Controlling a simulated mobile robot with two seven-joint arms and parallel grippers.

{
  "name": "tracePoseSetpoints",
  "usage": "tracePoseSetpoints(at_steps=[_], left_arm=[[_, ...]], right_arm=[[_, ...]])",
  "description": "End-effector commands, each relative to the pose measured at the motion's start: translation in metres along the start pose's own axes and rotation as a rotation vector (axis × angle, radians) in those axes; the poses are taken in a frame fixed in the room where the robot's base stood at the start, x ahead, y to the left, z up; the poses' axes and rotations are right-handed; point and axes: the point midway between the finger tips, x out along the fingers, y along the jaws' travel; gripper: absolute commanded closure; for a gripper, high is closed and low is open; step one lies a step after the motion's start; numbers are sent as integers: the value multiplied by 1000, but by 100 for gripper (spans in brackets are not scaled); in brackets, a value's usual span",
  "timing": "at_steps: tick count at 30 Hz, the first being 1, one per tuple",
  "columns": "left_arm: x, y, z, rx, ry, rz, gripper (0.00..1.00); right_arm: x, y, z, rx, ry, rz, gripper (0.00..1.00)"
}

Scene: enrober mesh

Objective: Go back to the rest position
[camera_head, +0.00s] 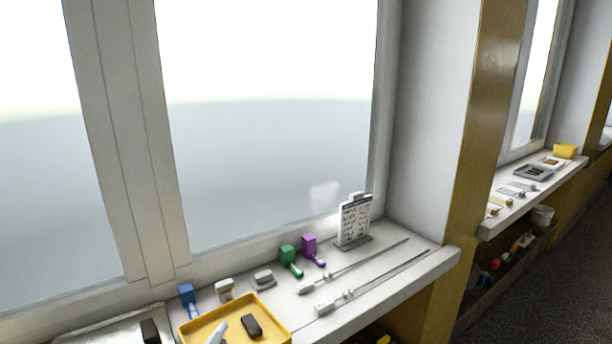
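Neither of my grippers shows in the head view, and no part of my arms can be made out for sure. The view looks at a white window sill (395,277) with several small things on it. A yellow tray (283,325) stands at the bottom edge, partly cut off. In it lie a dark brown block (251,326) and a pale, light-blue-edged piece (217,333).
Blue (187,297), green (289,259) and purple (309,247) handled blocks stand along the sill. A clipboard (354,220) stands upright behind two long thin rods (375,279). A yellow post (478,130) separates a second sill (530,193). Dark floor (565,265) is clear at right.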

Motion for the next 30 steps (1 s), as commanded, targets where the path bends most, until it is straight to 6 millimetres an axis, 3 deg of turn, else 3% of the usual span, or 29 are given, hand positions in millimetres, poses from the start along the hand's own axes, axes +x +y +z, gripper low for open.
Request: tracePoseSetpoints(at_steps=[1,3,6,9,15,23,30], left_arm=[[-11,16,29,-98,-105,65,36],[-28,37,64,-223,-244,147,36],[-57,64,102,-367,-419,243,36],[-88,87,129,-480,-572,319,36],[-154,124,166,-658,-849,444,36],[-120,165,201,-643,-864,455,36],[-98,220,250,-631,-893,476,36]], right_arm=[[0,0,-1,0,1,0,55],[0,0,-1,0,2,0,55],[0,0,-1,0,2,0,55],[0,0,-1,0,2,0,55],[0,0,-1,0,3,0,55],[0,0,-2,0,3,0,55],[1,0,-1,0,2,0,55]])
